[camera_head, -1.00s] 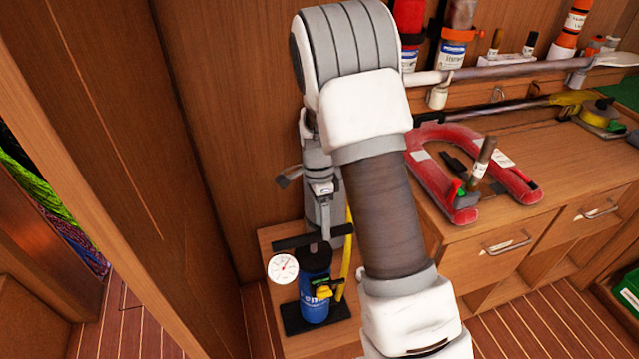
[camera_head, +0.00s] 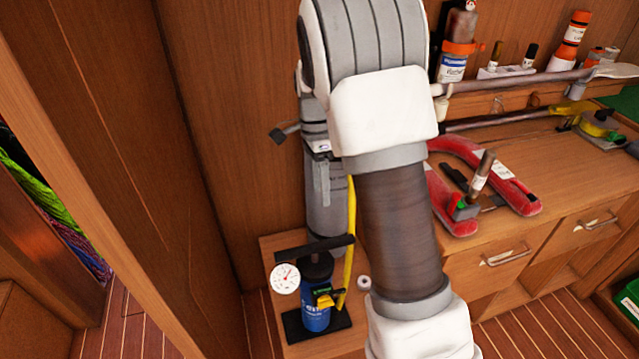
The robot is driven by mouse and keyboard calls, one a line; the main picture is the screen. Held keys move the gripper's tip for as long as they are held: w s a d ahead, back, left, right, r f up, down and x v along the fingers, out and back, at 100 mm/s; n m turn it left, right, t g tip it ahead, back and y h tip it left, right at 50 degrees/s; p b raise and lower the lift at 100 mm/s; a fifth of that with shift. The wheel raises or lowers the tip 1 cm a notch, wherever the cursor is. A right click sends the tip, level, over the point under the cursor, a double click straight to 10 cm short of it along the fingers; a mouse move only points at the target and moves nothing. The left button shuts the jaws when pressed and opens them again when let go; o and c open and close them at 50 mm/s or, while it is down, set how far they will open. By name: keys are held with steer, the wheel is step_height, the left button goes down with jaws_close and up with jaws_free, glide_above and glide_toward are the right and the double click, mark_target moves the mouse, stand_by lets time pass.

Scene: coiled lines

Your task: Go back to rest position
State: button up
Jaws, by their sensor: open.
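My arm fills the middle of the head view, bent at a large grey and white joint. My gripper (camera_head: 322,180) shows partly behind it at the left, near a grey upright shape against the wooden wall. It points down and is open, with its fingertips hard to make out. I see nothing held in it. It appears above and behind the blue pump. My arm hides part of this area.
A blue pump (camera_head: 316,300) with a white gauge (camera_head: 285,278) and yellow hose stands on a low wooden top. A red horseshoe-shaped item (camera_head: 521,192) lies on the counter (camera_head: 575,165). Bottles and an orange canister (camera_head: 571,40) stand along the back. A wooden partition (camera_head: 110,120) rises at the left.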

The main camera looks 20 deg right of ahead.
steer(key=s+a+r+n+t+p, duration=0.25)
steer(key=s+r+n+t, duration=0.25)
steer(key=s+r+n, duration=0.95)
steer(key=s+r+n+t+p, duration=0.1)
steer(key=s+r+n+t, duration=0.1)
steer(key=s, duration=0.7)
steer(key=shift+s+d+r+n+t, duration=0.15)
steer(key=shift+s+r+n+t, duration=0.2)
steer(key=shift+r+n, duration=0.55)
steer(key=shift+w+r+m, duration=0.1)
steer(key=shift+r+m, duration=0.1)
steer(key=shift+m, duration=0.05)
steer(key=shift+s+d, duration=0.15)
steer(key=shift+s, duration=0.4)
